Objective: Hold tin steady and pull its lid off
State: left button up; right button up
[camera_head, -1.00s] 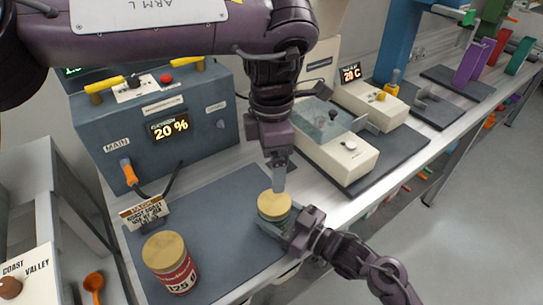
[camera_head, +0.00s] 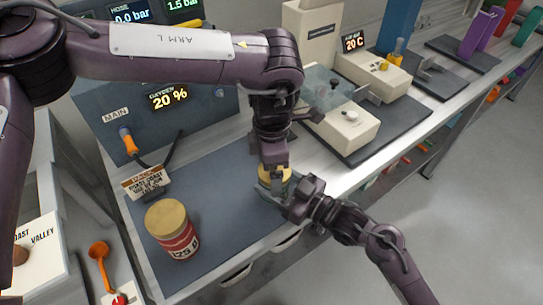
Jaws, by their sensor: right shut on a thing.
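A small tin (camera_head: 288,187) with a gold lid (camera_head: 287,174) stands upright on the dark mat (camera_head: 220,190), mostly hidden behind my grippers. My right gripper (camera_head: 274,194) comes in low from the right and is shut on the tin's side. My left gripper (camera_head: 271,176) points down from above, with its fingers at the lid. I cannot tell whether its jaws are closed on the lid. The lid appears to sit on the tin.
A larger red-labelled jar (camera_head: 174,232) with a gold lid stands at the mat's front left. A small sign (camera_head: 147,183) stands behind it. A grey console (camera_head: 200,125) backs the mat, and a cream machine (camera_head: 345,130) stands to the right.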

pick_arm(q)
jog(key=shift+c, duration=0.4)
jog(key=c, duration=1.1)
jog(key=shift+r, duration=0.25)
jog(key=shift+r, duration=0.9)
jog(key=shift+r, duration=2.05)
pick_arm(e)
jog(key=o, duration=1.5)
jog(key=shift+c, duration=0.2)
